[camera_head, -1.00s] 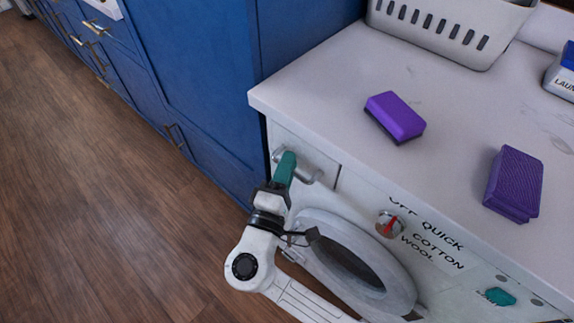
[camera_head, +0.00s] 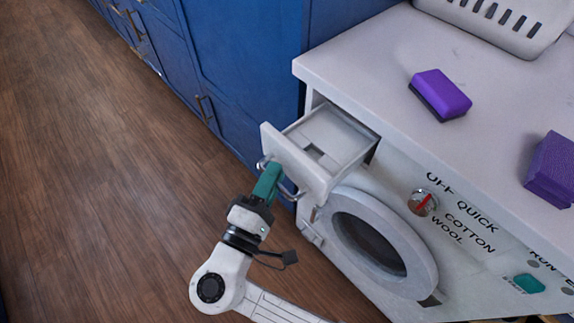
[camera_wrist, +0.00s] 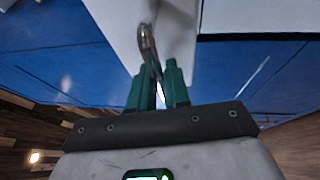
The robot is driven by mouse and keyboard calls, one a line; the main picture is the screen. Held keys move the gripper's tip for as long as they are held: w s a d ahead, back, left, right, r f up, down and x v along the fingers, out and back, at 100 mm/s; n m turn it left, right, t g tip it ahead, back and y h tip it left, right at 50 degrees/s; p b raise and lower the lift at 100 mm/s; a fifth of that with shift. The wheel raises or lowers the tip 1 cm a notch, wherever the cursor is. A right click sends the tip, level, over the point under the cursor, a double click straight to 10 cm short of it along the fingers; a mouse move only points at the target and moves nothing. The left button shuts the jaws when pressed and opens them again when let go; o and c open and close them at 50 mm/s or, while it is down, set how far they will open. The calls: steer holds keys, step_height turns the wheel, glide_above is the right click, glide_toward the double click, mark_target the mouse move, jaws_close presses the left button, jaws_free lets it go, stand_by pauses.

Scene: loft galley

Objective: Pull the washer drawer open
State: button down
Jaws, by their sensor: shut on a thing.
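The white washer drawer (camera_head: 336,136) is pulled well out of the washer's upper left front, and its inner compartments show in the head view. Its metal handle (camera_head: 290,193) runs across the drawer front. My gripper (camera_head: 269,178), with green fingers, is shut on the handle. In the wrist view my gripper (camera_wrist: 160,80) has the curved metal handle (camera_wrist: 150,48) between its fingers, with the white drawer front beside it. The exact contact is partly hidden by the fingers. The washer (camera_head: 330,70) has a round door (camera_head: 372,238) below the drawer.
Two purple sponges, one near the middle (camera_head: 441,94) and one at the right (camera_head: 552,170), lie on the washer top. A white basket (camera_head: 490,22) stands behind them. Blue cabinets (camera_head: 235,75) adjoin the washer on the left. The wooden floor (camera_head: 90,200) at left is clear.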

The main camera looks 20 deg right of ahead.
steer(key=shift+s+a+f, duration=0.1)
steer(key=shift+a, duration=0.05)
steer(key=c, duration=1.4)
jaws_free()
steer(key=shift+c, duration=0.2)
steer(key=v, duration=1.1)
